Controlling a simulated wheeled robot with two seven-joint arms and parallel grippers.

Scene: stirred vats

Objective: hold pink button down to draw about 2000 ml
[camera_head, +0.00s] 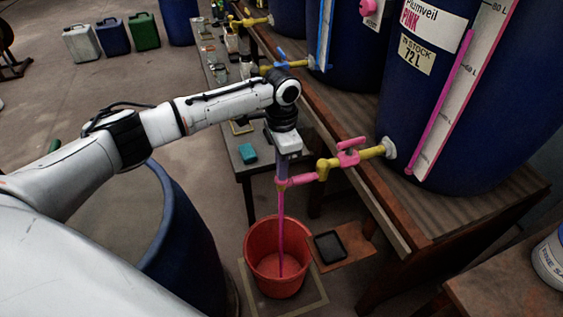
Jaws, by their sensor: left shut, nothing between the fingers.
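My left gripper (283,172) is shut and points down, its fingertips at the outer end of the yellow and pink tap (327,168). The tap comes from the blue vat (440,110) labelled Plumveil PINK. The fingertips appear to rest on the pink end piece (282,184); the pink button itself is hidden or cannot be told apart there. A pink stream (281,230) runs from the tap end into the red bucket (277,262), where pink liquid shows at the bottom. My right gripper is not in view.
The bucket stands on a square floor plate (312,304), beside a small black tray (330,245). A large blue barrel (185,235) stands to its left. A wooden bench (440,236) carries the vats. A teal block (248,153) lies on a low table.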

